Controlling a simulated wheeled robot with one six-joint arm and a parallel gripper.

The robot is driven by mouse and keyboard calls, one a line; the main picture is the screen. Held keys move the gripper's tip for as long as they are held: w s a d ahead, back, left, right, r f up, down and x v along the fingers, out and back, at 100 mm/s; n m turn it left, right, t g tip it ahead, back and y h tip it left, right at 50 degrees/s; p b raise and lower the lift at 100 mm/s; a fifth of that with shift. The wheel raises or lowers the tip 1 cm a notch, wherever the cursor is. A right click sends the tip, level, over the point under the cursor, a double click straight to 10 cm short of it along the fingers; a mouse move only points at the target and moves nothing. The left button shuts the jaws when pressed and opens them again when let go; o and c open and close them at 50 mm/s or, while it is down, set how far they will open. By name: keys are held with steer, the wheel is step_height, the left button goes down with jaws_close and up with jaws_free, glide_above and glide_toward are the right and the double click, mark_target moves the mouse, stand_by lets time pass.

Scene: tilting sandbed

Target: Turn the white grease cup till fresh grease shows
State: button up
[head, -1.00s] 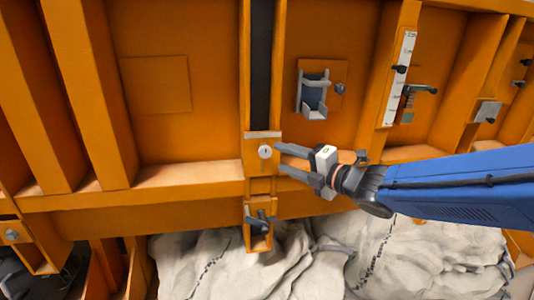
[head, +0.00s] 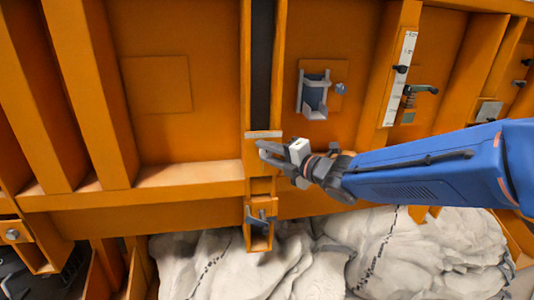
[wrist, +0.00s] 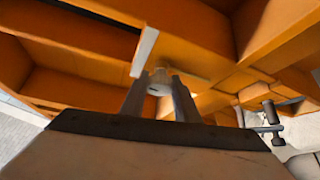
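The white grease cup (wrist: 159,84) shows in the wrist view as a small pale round piece with a dark mark, on the orange frame. It lies between the tips of my gripper (wrist: 160,98), with one finger on each side. The fingers stand apart; I cannot tell whether they touch the cup. In the head view my gripper (head: 263,151) reaches in from the right to the orange post and hides the cup.
A latch (head: 261,217) sits on the post below my gripper. A grey bracket (head: 314,95) is mounted above right, beside a white scale strip (head: 400,78) and a spring lever (head: 421,89). Pale bags (head: 290,265) lie below the orange ledge.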

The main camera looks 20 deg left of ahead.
steer(key=c, duration=0.4)
steer(key=m+y, duration=0.2)
steer(key=shift+f+m, duration=0.2)
steer(key=shift+m, duration=0.1)
steer(key=m+t+y, duration=0.1)
steer(key=m, duration=0.1)
steer(key=m+y, duration=0.1)
steer(key=m, duration=0.1)
steer(key=shift+f+t, duration=0.1)
steer(key=shift+t, duration=0.3)
steer(key=m+t, duration=0.2)
steer(key=m, duration=0.1)
steer(key=m+t, duration=0.2)
steer(key=m, duration=0.2)
steer(key=shift+a+y, duration=0.1)
steer(key=shift+y, duration=0.2)
steer(key=m+t+h, duration=0.1)
steer(key=m+t, duration=0.2)
steer(key=m, duration=0.1)
steer(key=m+t+h, duration=0.2)
steer(key=m+t, duration=0.1)
steer(key=m, duration=0.2)
steer(key=shift+m+t+h, duration=0.5)
steer(key=shift+m, duration=0.1)
steer(key=o, duration=1.1)
